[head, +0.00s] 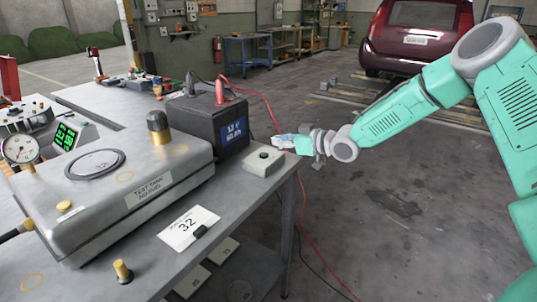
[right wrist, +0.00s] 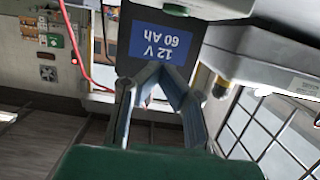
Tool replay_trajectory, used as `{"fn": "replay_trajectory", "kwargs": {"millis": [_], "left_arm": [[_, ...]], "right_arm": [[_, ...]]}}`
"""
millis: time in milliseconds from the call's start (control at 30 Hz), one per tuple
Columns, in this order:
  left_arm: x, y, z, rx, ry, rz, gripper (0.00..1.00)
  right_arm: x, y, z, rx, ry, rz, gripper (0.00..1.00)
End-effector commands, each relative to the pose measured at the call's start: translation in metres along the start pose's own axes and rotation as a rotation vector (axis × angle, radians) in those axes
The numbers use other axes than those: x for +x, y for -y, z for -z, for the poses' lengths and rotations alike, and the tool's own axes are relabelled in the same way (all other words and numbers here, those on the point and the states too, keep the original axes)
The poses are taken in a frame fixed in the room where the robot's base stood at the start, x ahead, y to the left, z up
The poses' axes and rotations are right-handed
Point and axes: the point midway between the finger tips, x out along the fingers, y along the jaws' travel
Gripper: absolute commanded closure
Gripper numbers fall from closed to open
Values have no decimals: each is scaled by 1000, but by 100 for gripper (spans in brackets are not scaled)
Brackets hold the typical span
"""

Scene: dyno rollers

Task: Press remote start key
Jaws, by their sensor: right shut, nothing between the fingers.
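A small light box with a dark round button on top (head: 263,160), which looks like the remote start key, sits at the right edge of the grey workbench (head: 228,195). My right gripper (head: 281,142) comes in from the right. Its fingertips are just above and beyond the box in the head view, apart from the button as far as I can tell. In the right wrist view the right gripper's fingers (right wrist: 155,72) meet at the tips, with nothing between them. They overlap the black battery (right wrist: 135,22) with its blue label. My left gripper is not in view.
The battery (head: 215,122) with red and dark clamps stands behind the box. A red cable (head: 262,98) runs down past the bench edge. A car (head: 415,35) stands behind.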

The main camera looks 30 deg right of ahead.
Motion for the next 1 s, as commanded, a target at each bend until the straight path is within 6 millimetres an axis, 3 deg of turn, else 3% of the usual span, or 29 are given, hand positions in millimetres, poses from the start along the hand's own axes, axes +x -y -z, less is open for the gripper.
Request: {"fn": "replay_trajectory", "kwargs": {"millis": [167, 433, 867, 1000], "left_arm": [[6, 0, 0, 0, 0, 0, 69], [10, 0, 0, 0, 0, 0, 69], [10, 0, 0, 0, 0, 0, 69], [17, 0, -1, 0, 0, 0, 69]], "right_arm": [[39, 3, 0, -3, 2, 1, 100], [44, 1, -34, 1, -1, 1, 100], [45, 2, -38, -1, -2, 1, 100], [49, 3, -50, -3, 1, 2, 100]]}}
